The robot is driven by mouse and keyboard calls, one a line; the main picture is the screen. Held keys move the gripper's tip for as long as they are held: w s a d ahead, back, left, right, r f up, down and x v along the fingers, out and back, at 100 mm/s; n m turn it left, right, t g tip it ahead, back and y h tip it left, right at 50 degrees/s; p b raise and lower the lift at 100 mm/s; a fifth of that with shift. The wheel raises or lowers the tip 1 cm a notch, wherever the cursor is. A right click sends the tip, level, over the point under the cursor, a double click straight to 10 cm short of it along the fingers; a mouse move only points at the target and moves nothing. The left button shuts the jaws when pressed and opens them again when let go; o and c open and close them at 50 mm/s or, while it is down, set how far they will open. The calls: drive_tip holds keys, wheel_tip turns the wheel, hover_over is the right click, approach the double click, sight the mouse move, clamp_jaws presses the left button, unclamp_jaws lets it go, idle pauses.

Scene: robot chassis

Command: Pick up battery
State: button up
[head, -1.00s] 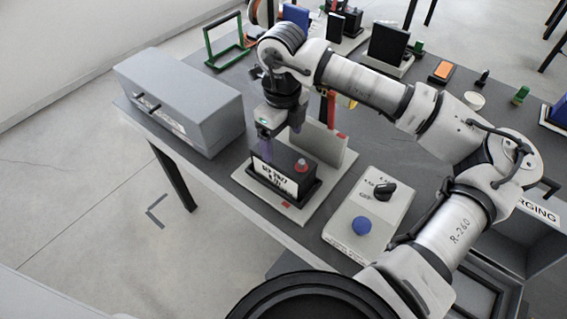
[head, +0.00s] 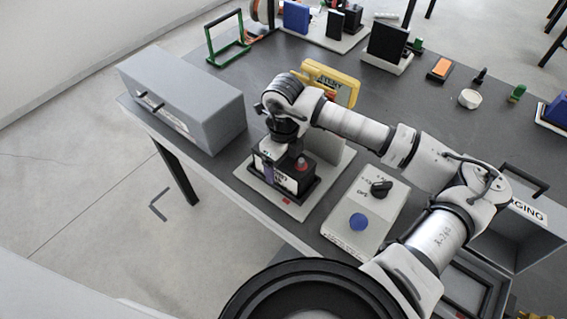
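The battery (head: 296,180) is a black box with a white lettered label and a red terminal on top. It sits upright in a black holder on a light base plate (head: 262,198) near the table's front edge. My gripper (head: 272,165) points down right at the battery, with one purplish finger in front of its labelled face. The other finger is hidden behind the battery and wrist. I cannot tell whether the fingers touch or clamp it.
A grey box with handles (head: 185,95) stands close on the left. A control box with a black knob and blue button (head: 358,222) is on the right. A yellow device (head: 330,82) stands behind my arm. An open grey bin (head: 525,235) is far right.

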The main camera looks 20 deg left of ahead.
clamp_jaws()
drive_tip(key=shift+w+r, duration=0.1)
idle(0.4)
drive_tip(key=shift+r, duration=0.1)
